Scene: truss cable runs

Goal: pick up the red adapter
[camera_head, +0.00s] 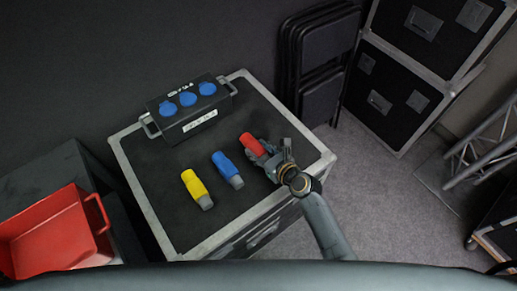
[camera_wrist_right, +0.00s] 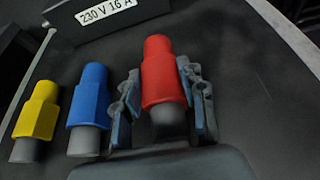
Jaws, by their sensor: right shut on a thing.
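The red adapter (camera_head: 252,145) is at the right end of a row of adapters on the black case top (camera_head: 200,228). My right gripper (camera_head: 265,152) reaches it from the lower right and is shut on it. In the right wrist view the red adapter (camera_wrist_right: 163,75) stands between the two fingers (camera_wrist_right: 163,100), one on each side, with its grey end toward the palm. The head view does not show clearly whether it still touches the case top. My left gripper is not in view.
A blue adapter (camera_head: 227,169) and a yellow adapter (camera_head: 195,188) lie to the left of the red one. A black socket box (camera_head: 195,131) with blue covers stands behind them. A red bin (camera_head: 55,232) is at the far left. Folded chairs (camera_head: 322,70) and stacked cases (camera_head: 397,95) stand behind.

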